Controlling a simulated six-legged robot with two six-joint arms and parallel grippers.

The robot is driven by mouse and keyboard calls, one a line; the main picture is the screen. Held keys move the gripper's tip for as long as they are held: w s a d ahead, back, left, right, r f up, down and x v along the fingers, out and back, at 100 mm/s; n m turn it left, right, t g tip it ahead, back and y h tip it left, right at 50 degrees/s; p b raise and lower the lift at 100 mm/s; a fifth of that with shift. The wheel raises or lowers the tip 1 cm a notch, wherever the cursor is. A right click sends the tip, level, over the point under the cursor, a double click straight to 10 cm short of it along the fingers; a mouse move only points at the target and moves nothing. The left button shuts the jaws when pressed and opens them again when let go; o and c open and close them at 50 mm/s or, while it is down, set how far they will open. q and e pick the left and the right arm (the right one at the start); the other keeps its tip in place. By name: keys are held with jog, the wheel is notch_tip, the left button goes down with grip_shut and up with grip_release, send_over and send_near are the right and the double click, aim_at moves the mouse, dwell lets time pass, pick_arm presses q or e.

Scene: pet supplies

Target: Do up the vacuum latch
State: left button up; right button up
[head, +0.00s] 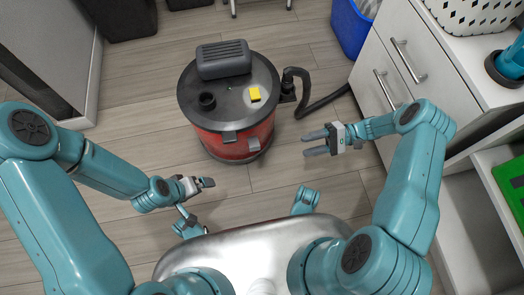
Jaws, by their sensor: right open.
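The vacuum (247,143) is a red drum with a dark grey lid (232,108), standing upright on the floor ahead of me. A grey latch tab (230,137) shows at the lid's front rim, and a smaller light grey piece (254,145) sits lower on the drum to its right. I cannot tell how firmly the latch sits. My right gripper (308,143) is open and empty, right of the drum, fingers pointing left and apart from it. My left gripper (208,183) is in front of the drum, lower left of the latch; its finger gap is too small to judge.
A black hose (325,102) runs from the vacuum's right side toward a white drawer cabinet (385,62). A yellow block or label (255,94) is on the lid. A blue bin (350,28) stands at the back right. The wooden floor left of the vacuum is clear.

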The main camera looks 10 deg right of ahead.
jog(key=shift+m+t, duration=0.3)
jog(key=shift+t, duration=0.4)
jog(key=a, duration=0.5)
jog(key=w+a, duration=0.1)
jog(key=a, duration=0.5)
jog(key=w+a+r, duration=0.1)
jog(key=a, duration=0.5)
jog(key=shift+a, duration=0.2)
